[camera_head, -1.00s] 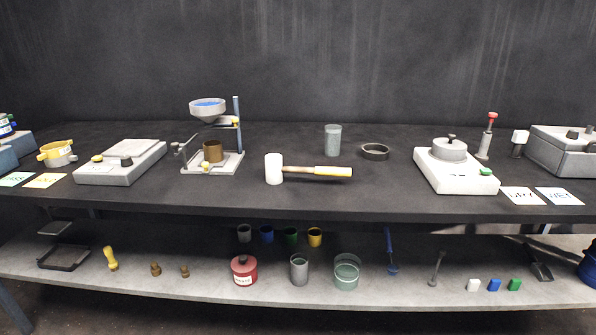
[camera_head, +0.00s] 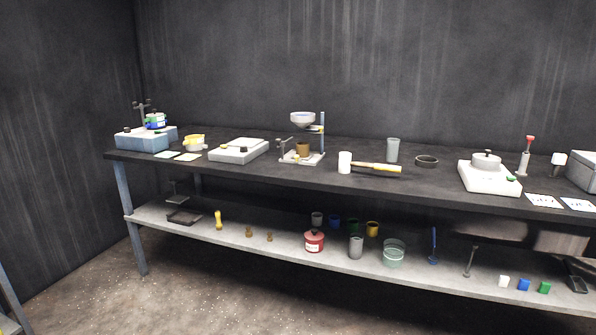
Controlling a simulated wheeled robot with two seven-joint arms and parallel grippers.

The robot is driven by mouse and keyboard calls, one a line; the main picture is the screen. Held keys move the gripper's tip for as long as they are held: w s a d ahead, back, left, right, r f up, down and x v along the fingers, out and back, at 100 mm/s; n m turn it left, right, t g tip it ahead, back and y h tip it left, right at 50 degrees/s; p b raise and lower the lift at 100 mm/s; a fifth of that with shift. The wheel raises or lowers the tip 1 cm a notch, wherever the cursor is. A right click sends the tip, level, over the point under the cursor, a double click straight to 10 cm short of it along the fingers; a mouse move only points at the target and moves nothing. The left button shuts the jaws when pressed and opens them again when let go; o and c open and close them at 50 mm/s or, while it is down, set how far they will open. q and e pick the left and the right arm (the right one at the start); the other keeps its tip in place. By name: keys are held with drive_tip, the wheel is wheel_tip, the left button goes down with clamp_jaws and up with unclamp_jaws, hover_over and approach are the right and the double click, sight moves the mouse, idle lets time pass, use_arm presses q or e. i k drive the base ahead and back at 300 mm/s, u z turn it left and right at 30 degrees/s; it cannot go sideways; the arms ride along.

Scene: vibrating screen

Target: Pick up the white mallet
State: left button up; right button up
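The white mallet (camera_head: 345,162) lies on the dark table top near its front edge, right of the funnel stand. Its white head is at the left and its yellow handle (camera_head: 378,168) points right. Nothing touches it that I can see. Neither of my grippers shows in the head view.
The dark table (camera_head: 430,187) also bears a funnel stand (camera_head: 302,158), a grey cup (camera_head: 392,150), a dark ring (camera_head: 427,161) and a white device (camera_head: 487,178). A lower shelf (camera_head: 290,250) holds jars and small tools. The floor (camera_head: 190,295) in front is clear at left.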

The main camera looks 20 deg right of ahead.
sight(345, 163)
drive_tip(key=u, duration=0.05)
drive_tip(key=i, duration=1.4)
drive_tip(key=z, duration=0.35)
